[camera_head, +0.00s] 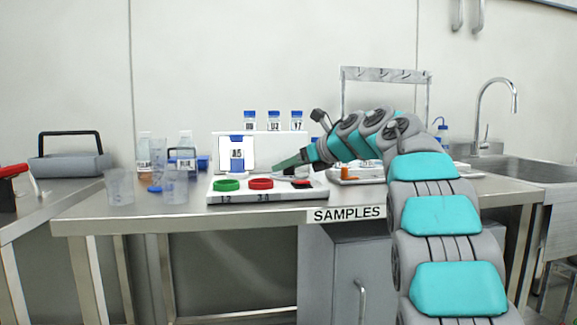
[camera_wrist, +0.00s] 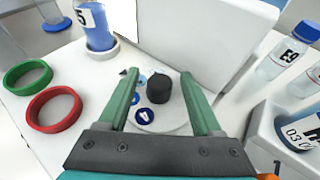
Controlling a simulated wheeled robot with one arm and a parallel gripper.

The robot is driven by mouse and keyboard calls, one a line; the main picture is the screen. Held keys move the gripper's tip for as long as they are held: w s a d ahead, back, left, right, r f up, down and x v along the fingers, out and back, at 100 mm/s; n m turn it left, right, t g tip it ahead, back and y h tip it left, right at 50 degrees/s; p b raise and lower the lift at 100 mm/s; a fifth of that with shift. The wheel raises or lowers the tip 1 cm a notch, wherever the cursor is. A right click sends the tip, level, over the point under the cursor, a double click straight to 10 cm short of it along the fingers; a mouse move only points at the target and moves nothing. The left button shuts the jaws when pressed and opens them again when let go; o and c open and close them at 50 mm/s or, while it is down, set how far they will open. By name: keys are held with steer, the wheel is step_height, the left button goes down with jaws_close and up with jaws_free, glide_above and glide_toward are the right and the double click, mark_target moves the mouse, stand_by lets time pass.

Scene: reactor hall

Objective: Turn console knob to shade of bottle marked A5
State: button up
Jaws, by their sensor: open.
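The bottle marked A5 (camera_head: 237,155) stands upright before a white panel on the console; its liquid looks medium blue in the wrist view (camera_wrist: 95,27). The black knob (camera_wrist: 160,88) rises from a pale round dial (camera_wrist: 172,124) on the white console (camera_head: 265,193). Several blue spots of differing shade, one dark blue (camera_wrist: 145,115), lie on the dial's left side. My gripper (camera_wrist: 159,77) is open, its green fingers on either side of the knob with gaps visible. In the head view my gripper (camera_head: 290,162) reaches in from the right above the console.
A green ring (camera_wrist: 28,77) and a red ring (camera_wrist: 54,109) sit on the console left of the dial. The upright white panel (camera_wrist: 200,42) stands behind the knob. Capped bottles, one marked E9 (camera_wrist: 280,56), stand to the right. Clear cups (camera_head: 119,186) stand left of the console.

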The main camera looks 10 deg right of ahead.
steer(key=shift+w+a+f, duration=0.1)
steer(key=shift+w+a, duration=0.05)
steer(key=shift+w, duration=0.05)
jaws_close()
stand_by(0.5)
